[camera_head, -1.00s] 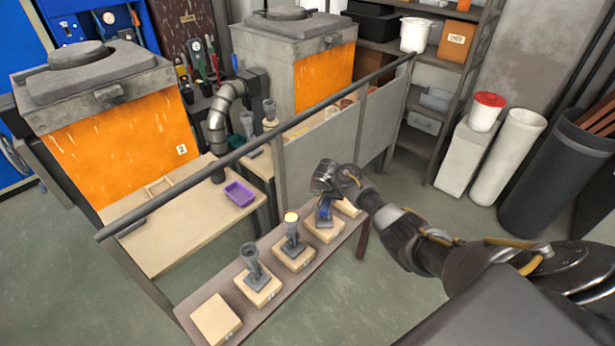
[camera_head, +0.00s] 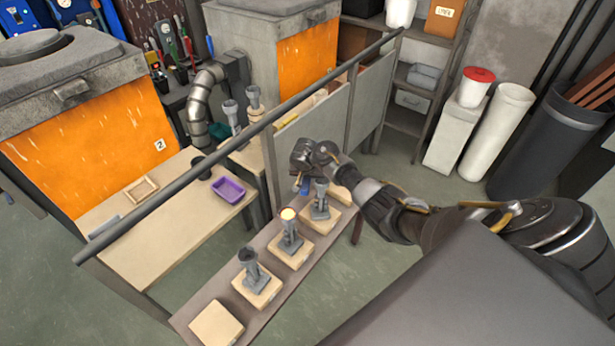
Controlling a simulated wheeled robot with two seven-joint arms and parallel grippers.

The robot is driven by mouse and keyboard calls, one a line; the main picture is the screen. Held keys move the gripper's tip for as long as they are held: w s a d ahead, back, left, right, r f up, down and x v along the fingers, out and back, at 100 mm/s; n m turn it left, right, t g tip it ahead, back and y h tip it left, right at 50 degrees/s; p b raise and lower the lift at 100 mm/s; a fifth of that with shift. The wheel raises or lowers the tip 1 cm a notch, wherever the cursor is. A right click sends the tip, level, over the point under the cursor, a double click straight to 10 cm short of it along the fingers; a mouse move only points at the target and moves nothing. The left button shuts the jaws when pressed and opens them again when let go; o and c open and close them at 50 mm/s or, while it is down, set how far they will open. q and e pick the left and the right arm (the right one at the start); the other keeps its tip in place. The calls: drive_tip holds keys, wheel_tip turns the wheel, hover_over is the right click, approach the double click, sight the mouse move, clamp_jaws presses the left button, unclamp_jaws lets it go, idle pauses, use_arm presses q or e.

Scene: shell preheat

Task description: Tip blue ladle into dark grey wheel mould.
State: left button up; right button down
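My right gripper (camera_head: 312,158) reaches in from the right, above the far end of the low bench (camera_head: 190,308). A small blue piece (camera_head: 304,185), which looks like the blue ladle, hangs just below its fingers; the fingers hide most of it. Grey upright moulds stand on pale blocks along the bench: a near one with a dark opening (camera_head: 249,263), a middle one with a glowing orange top (camera_head: 289,230) and a far one (camera_head: 320,200) beside the blue piece. I cannot tell which is the wheel mould. My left gripper is out of view.
A dark rail (camera_head: 225,145) runs diagonally behind the bench, above grey panels (camera_head: 310,112). Beyond it a wooden table (camera_head: 150,235) holds a purple tray (camera_head: 229,190). Orange-fronted furnaces (camera_head: 90,150) stand behind. An empty pale block (camera_head: 216,325) lies at the bench's near end.

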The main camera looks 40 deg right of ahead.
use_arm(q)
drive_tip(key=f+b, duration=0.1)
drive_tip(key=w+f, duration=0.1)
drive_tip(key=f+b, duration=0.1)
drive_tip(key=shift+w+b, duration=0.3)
use_arm(e)
drive_tip(key=f+m+t+y, duration=0.1)
drive_tip(key=t+y, duration=0.1)
drive_tip(key=a+f+t+y, duration=0.1)
drive_tip(key=t+y, duration=0.2)
drive_tip(key=w+f+m+t+y, duration=0.1)
drive_tip(key=t+y, duration=0.1)
drive_tip(key=t, duration=0.1)
drive_tip(key=shift+a+m+y, duration=0.2)
drive_tip(key=shift+m+y, duration=0.1)
idle(0.5)
